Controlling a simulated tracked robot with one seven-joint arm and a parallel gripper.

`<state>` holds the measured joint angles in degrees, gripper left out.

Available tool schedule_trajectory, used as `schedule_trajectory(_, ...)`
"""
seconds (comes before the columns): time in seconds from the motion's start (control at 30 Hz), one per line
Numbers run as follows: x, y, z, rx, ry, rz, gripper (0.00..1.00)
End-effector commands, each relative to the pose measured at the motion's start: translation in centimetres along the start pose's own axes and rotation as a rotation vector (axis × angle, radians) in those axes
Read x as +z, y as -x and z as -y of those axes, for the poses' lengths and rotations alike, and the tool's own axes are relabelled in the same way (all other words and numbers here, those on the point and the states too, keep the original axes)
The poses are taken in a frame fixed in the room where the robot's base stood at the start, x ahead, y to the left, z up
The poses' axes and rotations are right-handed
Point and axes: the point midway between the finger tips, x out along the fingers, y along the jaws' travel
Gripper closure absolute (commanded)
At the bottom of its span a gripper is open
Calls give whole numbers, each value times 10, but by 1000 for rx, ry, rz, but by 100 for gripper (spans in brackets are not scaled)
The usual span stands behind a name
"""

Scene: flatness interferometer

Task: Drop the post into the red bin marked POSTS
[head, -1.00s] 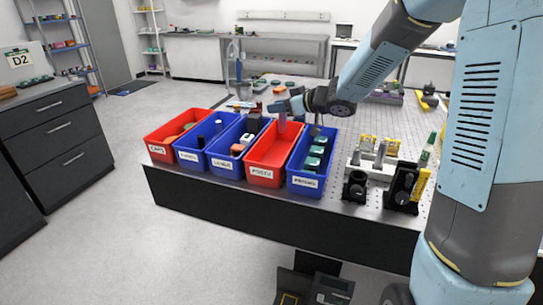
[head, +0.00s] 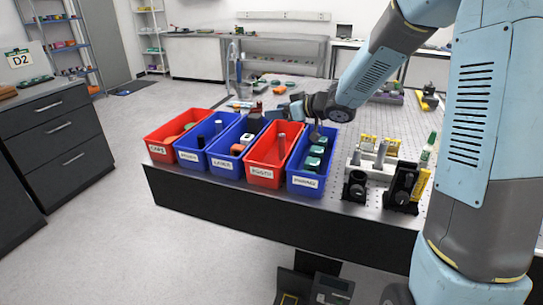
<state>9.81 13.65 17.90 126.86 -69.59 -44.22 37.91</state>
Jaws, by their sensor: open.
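The grey cylindrical post (head: 281,146) stands upright inside the red bin (head: 262,179) whose label appears to read POSTS. Its lower end is hidden by the bin's front wall and its top shows above the front rim. My gripper (head: 272,114) is open over the back of this bin, just above and behind the post's top. The post appears free of the jaws, though the fingertips are small and partly hard to make out.
A blue bin (head: 306,183) with dark green-topped pieces stands right of the red bin. Blue bins (head: 225,164) and another red bin (head: 155,152) stand left. Black mounts (head: 403,184) and a light holder (head: 372,167) with posts stand right on the perforated table.

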Motion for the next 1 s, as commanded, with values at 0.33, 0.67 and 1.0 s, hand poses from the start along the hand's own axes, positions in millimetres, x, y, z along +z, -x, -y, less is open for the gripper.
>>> schedule_trajectory(0.33, 0, 18, -1, 3, 1, -1, 40)
schedule_trajectory(0.67, 0, 82, -3, 4, 1, 0, 40)
schedule_trajectory(1.0, 0, 128, -4, 2, 0, 0, 40)
